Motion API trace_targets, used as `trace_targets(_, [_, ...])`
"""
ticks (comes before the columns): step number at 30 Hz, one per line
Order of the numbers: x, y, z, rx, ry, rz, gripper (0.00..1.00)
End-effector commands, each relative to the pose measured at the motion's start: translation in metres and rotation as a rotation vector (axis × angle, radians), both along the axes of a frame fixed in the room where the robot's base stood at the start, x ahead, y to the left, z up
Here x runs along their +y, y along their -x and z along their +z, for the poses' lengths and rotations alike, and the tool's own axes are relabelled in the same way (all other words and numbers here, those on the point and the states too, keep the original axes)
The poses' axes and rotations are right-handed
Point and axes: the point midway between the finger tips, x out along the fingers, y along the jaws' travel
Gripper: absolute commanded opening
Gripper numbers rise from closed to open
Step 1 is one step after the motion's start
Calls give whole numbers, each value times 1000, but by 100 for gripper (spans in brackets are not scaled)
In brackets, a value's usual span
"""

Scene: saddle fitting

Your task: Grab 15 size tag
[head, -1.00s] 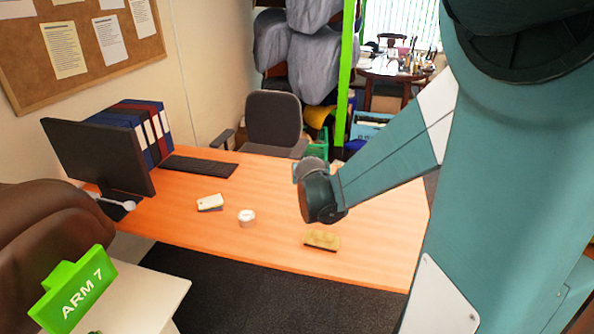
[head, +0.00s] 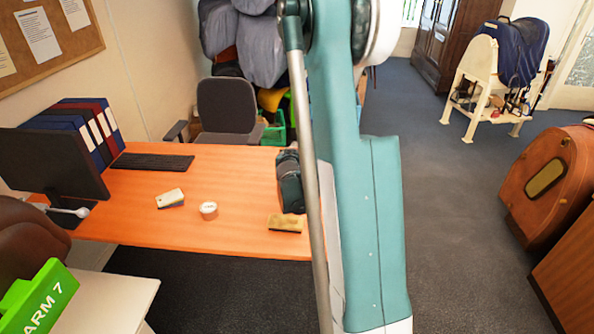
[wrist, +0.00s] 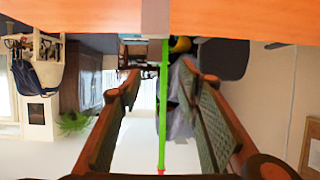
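I cannot make out a tag marked 15 in either view. A green sign (head: 40,300) reading ARM 7 stands at the lower left in the head view, at the white cabinet. In the wrist view my gripper (wrist: 160,78) is open. Its two fingers, with dark ribbed pads, stand well apart and nothing is held between them. In the head view my teal arm stands upright in the middle and hides the desk's right end. The gripper's fingers cannot be made out there.
The orange desk (head: 130,215) holds a monitor (head: 50,165), a keyboard (head: 150,162), binders (head: 90,130), a small white-topped block (head: 171,197), a round white tub (head: 208,209) and a yellowish brush-like block (head: 285,222). A chair (head: 228,108) stands behind. Open carpet lies right.

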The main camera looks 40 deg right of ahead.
Motion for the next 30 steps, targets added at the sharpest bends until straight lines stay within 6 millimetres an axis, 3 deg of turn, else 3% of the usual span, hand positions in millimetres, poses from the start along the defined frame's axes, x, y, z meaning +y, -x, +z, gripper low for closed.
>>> trace_targets(6, [-18, 0, -13, -17, 10, -18, 34])
trace_targets(20, [-21, -1, -16, -21, 12, -20, 34])
trace_targets(30, [-35, -17, -25, -20, 12, -19, 34])
